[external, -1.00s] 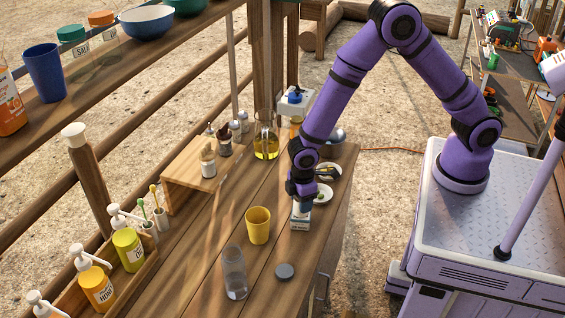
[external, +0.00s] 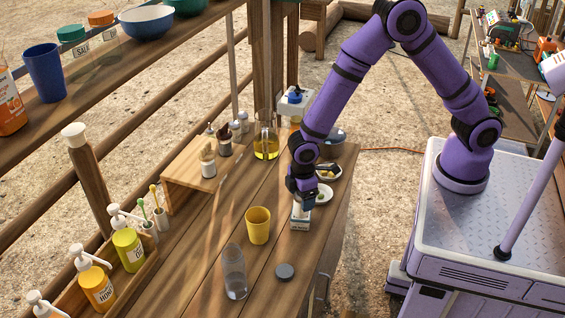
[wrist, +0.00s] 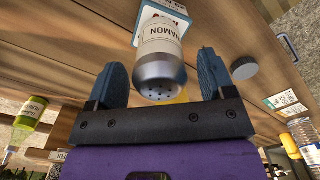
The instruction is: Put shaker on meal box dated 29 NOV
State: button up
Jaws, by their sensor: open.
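The shaker (wrist: 160,62), a clear-sided container with a silver perforated cap and a label ending "NAMON", is between my open fingers in the wrist view. Small gaps show beside it. Its far end meets a white and teal box (wrist: 160,22), and it appears to stand on that box. The printing on the box is too small and angled to read as a date. In the external view my gripper (external: 302,203) points down over the box (external: 300,223) near the table's right edge, and it hides most of the shaker.
A yellow cup (external: 257,226), a clear glass (external: 235,272) and a grey lid (external: 285,271) stand nearby. Small dishes (external: 328,171) lie behind my gripper. A wooden riser (external: 190,160) with jars and an oil flask (external: 266,147) are farther back.

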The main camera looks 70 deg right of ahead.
notch_tip(320, 180, up, 10)
jog(key=shift+r, duration=0.1)
jog(key=shift+d+r, duration=0.1)
jog(key=s+d+r+m+t, duration=0.15)
jog(key=s+d+r, duration=0.25)
jog(key=d+r, duration=0.45)
jog(key=s+d+r+m+t, duration=0.1)
jog(key=s+d+r+m, duration=0.2)
jog(key=d+r, duration=0.55)
jog(key=s+d+r+m+t, duration=0.1)
jog(key=s+d+r, duration=0.3)
jog(key=s, duration=0.5)
jog(key=s+d+r+m+t, duration=0.1)
jog(key=s+d+r+m, duration=0.2)
jog(key=s+d, duration=0.3)
jog(key=s+r, duration=0.1)
jog(key=s, duration=0.3)
jog(key=shift+s+d+t, duration=0.3)
jog(key=shift+d+t, duration=0.05)
jog(key=shift+d, duration=0.05)
